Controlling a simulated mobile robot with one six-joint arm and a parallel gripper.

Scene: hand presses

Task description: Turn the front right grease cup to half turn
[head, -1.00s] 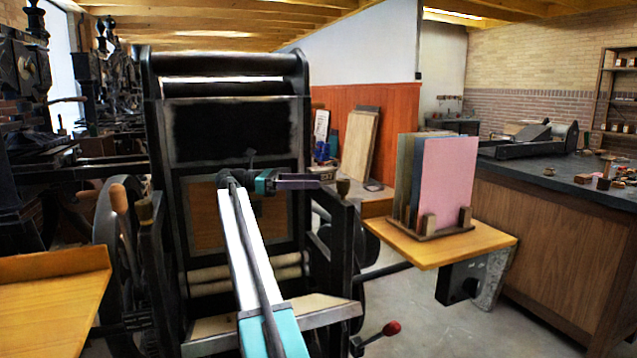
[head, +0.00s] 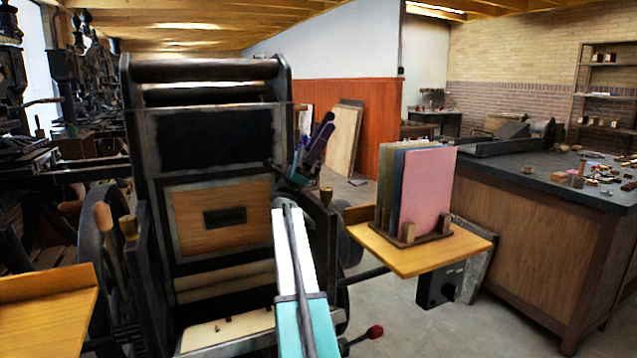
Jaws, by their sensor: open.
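The front right grease cup (head: 326,196) is a small brass cup on top of the dark right frame post of the hand press. It stands upright. Its turn angle is too small to read. My gripper (head: 327,124) has dark purple fingers and a teal body. A second brass cup (head: 129,227) sits on the left post.
The press (head: 205,130) has a black upper plate and a wooden panel. A feed board (head: 430,250) with upright coloured sheets (head: 427,188) stands right of the cup. A red-knobbed lever (head: 375,332) sticks out low. A yellow board (head: 45,310) is at left.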

